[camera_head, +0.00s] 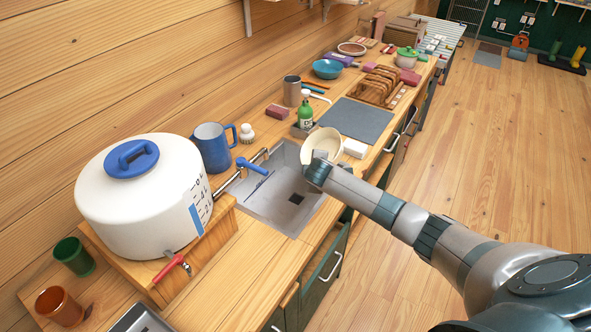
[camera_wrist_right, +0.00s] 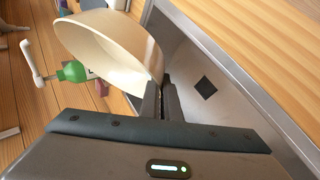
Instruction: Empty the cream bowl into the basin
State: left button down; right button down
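The cream bowl (camera_head: 321,146) is at the right far corner of the basin in the head view, above the counter and partly over the basin's edge. It looks tilted. My right gripper (camera_head: 318,162) is shut on its near rim; the wrist view also shows the fingers (camera_wrist_right: 164,98) pinching the wall of the bowl (camera_wrist_right: 112,45). I cannot make out any contents in the bowl. The grey metal basin (camera_head: 262,207) is sunk in the wooden counter, with a dark square drain; its visible floor looks bare. My left gripper is not in view.
A green bottle (camera_head: 305,112) and a white block (camera_head: 355,148) stand close to the bowl. A blue mug (camera_head: 211,147) is left of the basin. A grey mat (camera_head: 355,119) lies beyond.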

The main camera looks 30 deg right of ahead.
aim_at(339, 153)
jog(key=shift+s+d+r+m+y+p, duration=0.1)
jog(key=shift+d+r+m+y+p, duration=0.1)
jog(key=shift+d+r+y+p, duration=0.25)
jog(key=shift+s+d+r+m+y+p, duration=0.1)
jog(key=shift+d+r+m+y+p, duration=0.2)
jog(key=shift+d+p, duration=0.25)
jog(key=shift+d+y, duration=0.2)
jog(key=shift+y, duration=0.05)
jog(key=shift+d+r+m+y, duration=0.3)
jog(key=shift+d+r+y, duration=0.1)
jog(key=shift+d+y, duration=0.2)
jog(key=shift+s+d+r+m+y, duration=0.1)
jog(key=shift+d+r+m+y, duration=0.1)
jog(key=shift+d+r+y, duration=0.25)
jog(key=shift+d+r+m+y, duration=0.15)
jog(key=shift+d+r+m, duration=0.1)
jog(key=shift+r, duration=0.35)
jog(key=shift+d+r+t+y+b, duration=0.3)
jog(key=shift+d+y+b, duration=0.15)
jog(key=shift+b, duration=0.15)
jog(key=shift+d+m+b, duration=0.1)
jog(key=shift+m+b, duration=0.15)
jog(key=shift+b, duration=0.05)
jog(key=shift+s+d+r+y+b, duration=0.1)
jog(key=shift+d+r+y+b, duration=0.15)
jog(key=shift+r+y+b, duration=0.15)
jog(key=shift+s+f, duration=0.1)
jog(key=shift+f, duration=0.05)
